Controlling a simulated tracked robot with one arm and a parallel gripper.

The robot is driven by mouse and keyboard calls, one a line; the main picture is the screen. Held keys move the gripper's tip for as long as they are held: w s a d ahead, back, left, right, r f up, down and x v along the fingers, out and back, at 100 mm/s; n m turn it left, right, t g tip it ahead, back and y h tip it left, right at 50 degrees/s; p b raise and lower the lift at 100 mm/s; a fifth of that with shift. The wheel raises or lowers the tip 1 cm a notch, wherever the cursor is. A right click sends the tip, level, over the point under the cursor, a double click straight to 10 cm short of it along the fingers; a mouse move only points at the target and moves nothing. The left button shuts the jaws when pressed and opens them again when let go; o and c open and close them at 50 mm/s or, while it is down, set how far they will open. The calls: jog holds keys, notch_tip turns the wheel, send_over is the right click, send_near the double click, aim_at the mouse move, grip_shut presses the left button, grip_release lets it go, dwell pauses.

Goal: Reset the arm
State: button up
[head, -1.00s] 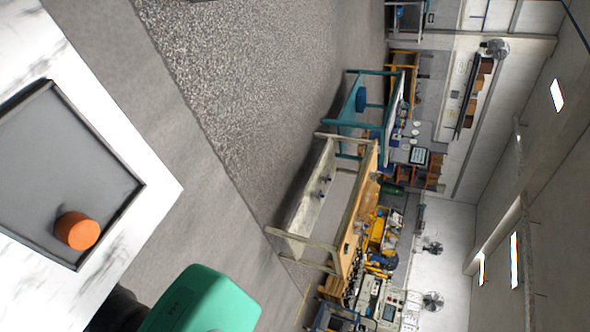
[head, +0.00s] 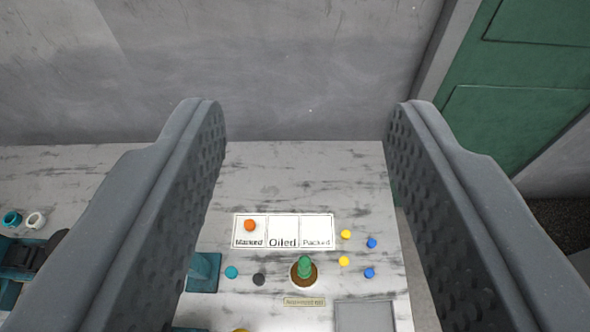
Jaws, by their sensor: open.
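My gripper (head: 305,125) is open and empty in the head view. Its two grey, dimpled fingers stand wide apart on the left and right of the picture. Between them, farther off, I see a white marbled bench (head: 300,175) against a grey wall. Nothing touches the fingers.
On the bench lies a white card (head: 285,219) with three labelled boxes; an orange piece (head: 250,225) sits on its left box. A green-topped piece (head: 304,268), small yellow and blue pieces, a teal block (head: 204,272) and a grey tray (head: 366,316) are nearby. A green door (head: 520,80) is at right.

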jog(key=shift+s+r+t, duration=0.4)
jog(key=shift+s+r, duration=0.45)
jog(key=shift+r, duration=0.25)
